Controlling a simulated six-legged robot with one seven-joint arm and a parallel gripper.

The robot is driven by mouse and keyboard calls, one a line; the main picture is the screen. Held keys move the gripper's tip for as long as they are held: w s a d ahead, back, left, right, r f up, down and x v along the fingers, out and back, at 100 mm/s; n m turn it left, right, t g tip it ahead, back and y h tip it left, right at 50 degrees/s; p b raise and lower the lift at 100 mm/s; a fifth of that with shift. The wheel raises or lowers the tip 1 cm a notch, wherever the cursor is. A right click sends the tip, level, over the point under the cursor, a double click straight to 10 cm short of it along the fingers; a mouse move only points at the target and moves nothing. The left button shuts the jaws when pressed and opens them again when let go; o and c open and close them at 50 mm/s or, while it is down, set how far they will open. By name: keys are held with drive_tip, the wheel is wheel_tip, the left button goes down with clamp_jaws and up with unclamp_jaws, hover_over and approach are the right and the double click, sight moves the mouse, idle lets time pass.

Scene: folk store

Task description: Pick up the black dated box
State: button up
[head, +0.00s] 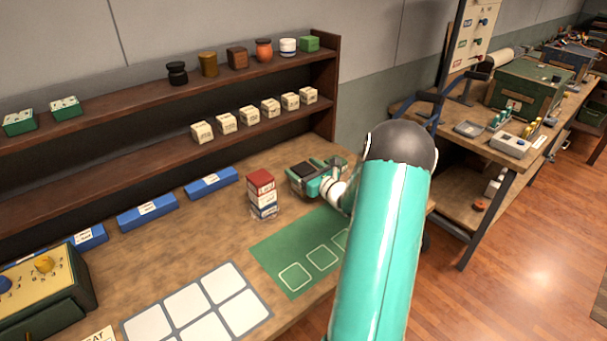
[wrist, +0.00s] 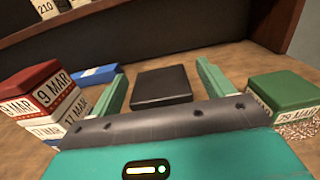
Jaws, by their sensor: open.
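The black dated box (wrist: 162,88) shows its dark top in the wrist view, resting on the wooden counter. My gripper (wrist: 160,76) is open, with one green finger on each side of the box. I cannot tell whether either finger touches it. Any date on its side is hidden from the wrist. In the head view the box (head: 302,169) is a small dark top at my gripper, partly hidden by it.
A stack of dated boxes with a red-topped one (wrist: 34,80) stands close on the left. A green-topped dated box (wrist: 284,90) is close on the right. A blue labelled block (wrist: 94,75) lies behind. A green mat (head: 275,250) lies nearer on the counter.

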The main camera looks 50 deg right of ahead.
drive_tip(key=shift+w, duration=0.2)
drive_tip(key=shift+c, duration=0.2)
drive_tip(key=c, duration=1.1)
drive_tip(key=shift+o, duration=0.2)
drive_tip(key=shift+r, duration=0.15)
